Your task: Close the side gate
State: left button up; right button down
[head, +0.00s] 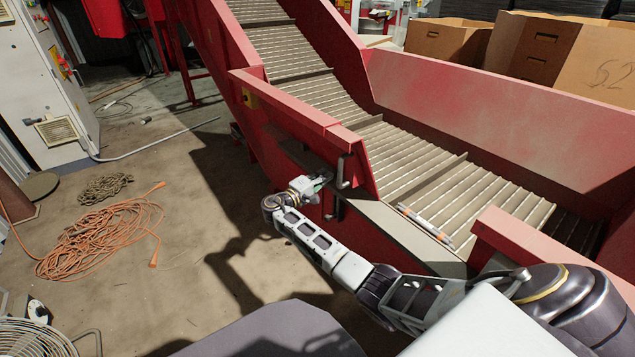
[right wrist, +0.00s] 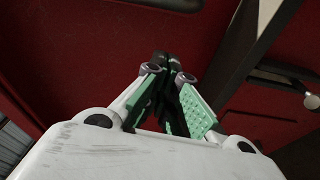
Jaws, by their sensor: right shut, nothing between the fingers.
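The side gate appears to be the red panel (head: 356,165) with a dark upright handle (head: 342,172) at its end, on the near side of the conveyor. To its right there is an open gap above a grey sill (head: 400,232). My right gripper (head: 322,183) is beside the panel's outer face, just left of the handle; contact cannot be told. In the right wrist view its green-padded fingers (right wrist: 168,62) are shut and empty before a red surface (right wrist: 80,45). My left gripper is not in view.
A silver and orange strip (head: 425,225) lies at the sill's inner edge. A red wall post (head: 510,240) bounds the gap on the right. Orange cable (head: 105,235) and a brown coil (head: 105,188) lie on the floor at left. Floor between them and the conveyor is mostly clear.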

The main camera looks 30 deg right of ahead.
jog(key=s, duration=0.3)
jog(key=shift+s+a+f+b, duration=0.2)
jog(key=shift+s+b, duration=0.05)
jog(key=shift+b, duration=0.15)
dwell(0.5)
jog(key=shift+s, duration=0.2)
